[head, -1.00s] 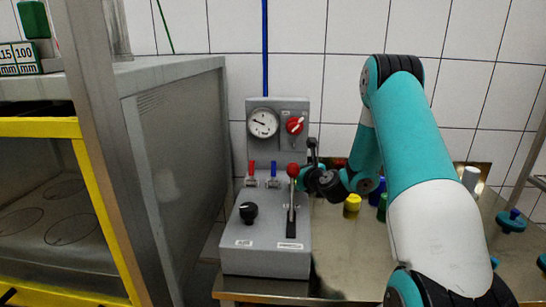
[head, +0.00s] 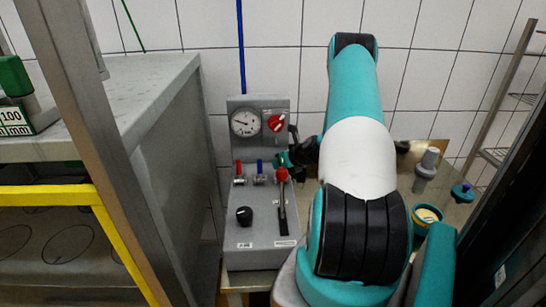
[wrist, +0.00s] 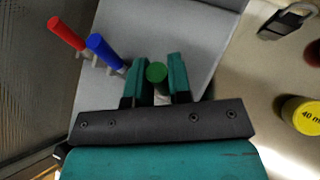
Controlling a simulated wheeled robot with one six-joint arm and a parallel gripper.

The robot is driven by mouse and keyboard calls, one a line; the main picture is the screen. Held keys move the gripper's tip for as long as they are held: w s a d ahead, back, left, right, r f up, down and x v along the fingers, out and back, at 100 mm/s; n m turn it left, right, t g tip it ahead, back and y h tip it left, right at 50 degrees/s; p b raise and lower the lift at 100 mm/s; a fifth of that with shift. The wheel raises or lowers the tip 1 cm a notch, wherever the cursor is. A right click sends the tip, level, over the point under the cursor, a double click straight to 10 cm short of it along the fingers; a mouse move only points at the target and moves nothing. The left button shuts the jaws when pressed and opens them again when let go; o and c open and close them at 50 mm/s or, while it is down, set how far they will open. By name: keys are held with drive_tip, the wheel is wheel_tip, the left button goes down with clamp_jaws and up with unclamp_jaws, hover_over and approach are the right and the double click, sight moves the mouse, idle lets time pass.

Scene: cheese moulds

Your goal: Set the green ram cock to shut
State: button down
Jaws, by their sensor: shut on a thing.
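The green ram cock (wrist: 157,72) shows in the wrist view as a round green handle end between my gripper's two teal fingers. My gripper (wrist: 161,80) is shut on it. The red cock (wrist: 67,33) and blue cock (wrist: 105,52) stand beside it to the left, seen lengthwise, while the green handle is seen nearly end-on. In the head view my gripper (head: 285,159) is at the panel, right of the blue cock (head: 261,167) and red cock (head: 238,170). The green cock cannot be made out clearly there, and its valve body is hidden.
The grey control box (head: 258,247) has a red-balled lever (head: 282,174) close in front of my gripper and a black knob (head: 244,216). A gauge (head: 245,122) and red dial (head: 276,123) are behind. A yellow mould part (wrist: 302,115) lies right on the metal table.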

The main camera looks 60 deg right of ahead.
drive_tip(key=shift+w+d, duration=0.1)
idle(0.5)
drive_tip(key=c, duration=1.1)
unclamp_jaws()
drive_tip(key=shift+o, duration=0.2)
drive_tip(key=b+v, duration=0.4)
drive_tip(key=v, duration=1.3)
drive_tip(key=shift+d+r, duration=0.2)
drive_tip(key=shift+r, duration=0.05)
